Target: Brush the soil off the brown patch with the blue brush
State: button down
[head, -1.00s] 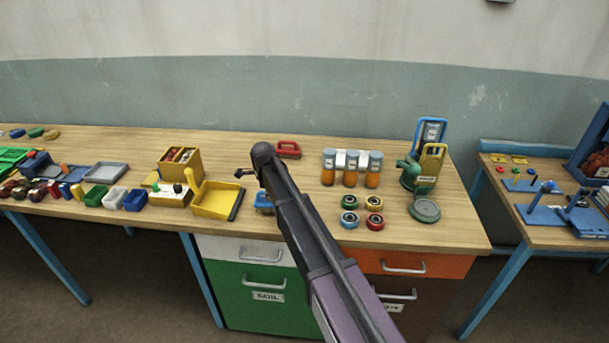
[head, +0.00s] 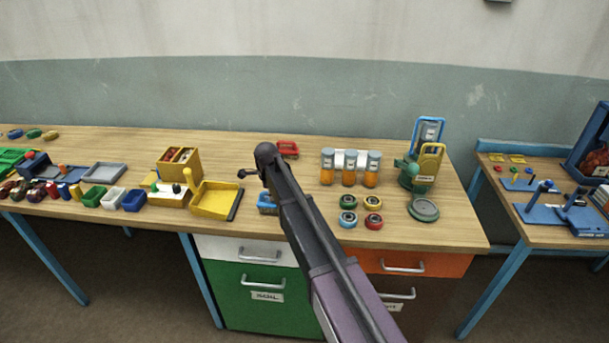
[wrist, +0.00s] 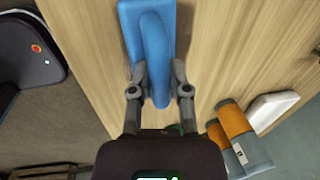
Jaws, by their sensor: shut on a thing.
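The blue brush (head: 267,208) is at the worktop's front edge in the head view, partly hidden behind my arm. In the wrist view the blue brush (wrist: 148,18) has a flat body and a raised long handle. My gripper (wrist: 158,72) has one finger on each side of that handle and is shut on it. Wood worktop shows close around the brush; I cannot tell whether the brush touches it. My arm hides the gripper in the head view. I cannot make out a brown patch or soil in either view.
A yellow dustpan (head: 216,201) lies left of the brush. A red-handled block (head: 287,149) is behind. Orange-filled jars (head: 349,170) and several coloured rings (head: 348,202) stand to the right. Drawers (head: 258,283) are under the worktop's front edge.

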jog(key=shift+s+d, duration=0.15)
jog(key=shift+d, duration=1.65)
jog(key=shift+s+d, duration=0.2)
jog(key=shift+d, duration=1.65)
jog(key=shift+s+d, duration=0.15)
jog(key=shift+d, duration=1.65)
notch_tip(320, 180, up, 8)
jog(key=p, duration=0.7)
jog(key=shift+a+f, duration=0.15)
jog(key=shift+f, duration=0.1)
jog(key=shift+w+f, duration=0.1)
jog(key=shift+f, duration=0.1)
jog(key=shift+w+f+b, duration=0.3)
jog(key=shift+f+b, duration=0.65)
jog(key=shift+w+f+b, duration=0.35)
jog(key=shift+f+b, duration=0.55)
jog(key=shift+f, duration=0.05)
jog(key=shift+w+f+b, duration=0.3)
jog(key=shift+f+b, duration=0.65)
jog(key=shift+f+b, duration=1)
